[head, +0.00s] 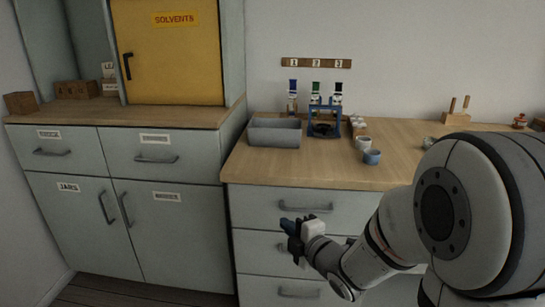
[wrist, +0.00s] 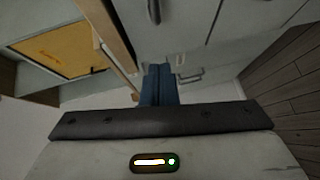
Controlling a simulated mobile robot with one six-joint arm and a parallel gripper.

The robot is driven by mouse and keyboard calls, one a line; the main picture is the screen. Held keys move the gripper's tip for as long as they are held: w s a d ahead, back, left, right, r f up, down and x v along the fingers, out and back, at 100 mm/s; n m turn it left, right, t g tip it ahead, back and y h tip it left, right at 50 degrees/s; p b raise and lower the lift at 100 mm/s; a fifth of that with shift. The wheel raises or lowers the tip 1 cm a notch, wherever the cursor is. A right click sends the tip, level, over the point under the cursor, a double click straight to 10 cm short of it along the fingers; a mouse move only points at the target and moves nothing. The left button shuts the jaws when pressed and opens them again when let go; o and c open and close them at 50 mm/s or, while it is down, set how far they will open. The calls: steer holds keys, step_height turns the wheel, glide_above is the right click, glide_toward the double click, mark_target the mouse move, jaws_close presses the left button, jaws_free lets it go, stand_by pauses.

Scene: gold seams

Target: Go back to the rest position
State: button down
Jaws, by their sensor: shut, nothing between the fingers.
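My gripper (head: 288,226) is in front of the grey drawers below the wooden counter, at the lower middle of the head view. Its blue fingers are shut with nothing between them. The wrist view shows the same blue fingers (wrist: 157,84) pressed together, with cabinet fronts beyond them. My arm reaches in from the lower right of the head view and hides part of the right side of the counter and drawers.
The counter (head: 213,172) holds a grey bin (head: 274,134), a blue stand (head: 324,125), small cups including a blue one (head: 372,157), and a wooden peg block (head: 456,118). A yellow solvents cabinet (head: 172,55) stands at left above grey cupboards (head: 72,225).

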steer(key=s+d+r+m+g+h+p, duration=0.2)
steer(key=s+d+r+m+h+p, duration=0.15)
steer(key=d+r+m+p, duration=0.4)
steer(key=s+d+r+m+g+h+p, duration=0.2)
steer(key=d+r+m+g+h+p, duration=0.25)
steer(key=r+p, duration=0.5)
steer(key=s+r+m+g+p, duration=0.5)
steer(key=s+r+m+p, duration=0.6)
steer(key=s, duration=0.5)
steer(key=shift+a+r+h, duration=0.3)
steer(key=shift+r, duration=0.65)
steer(key=shift+s, duration=0.1)
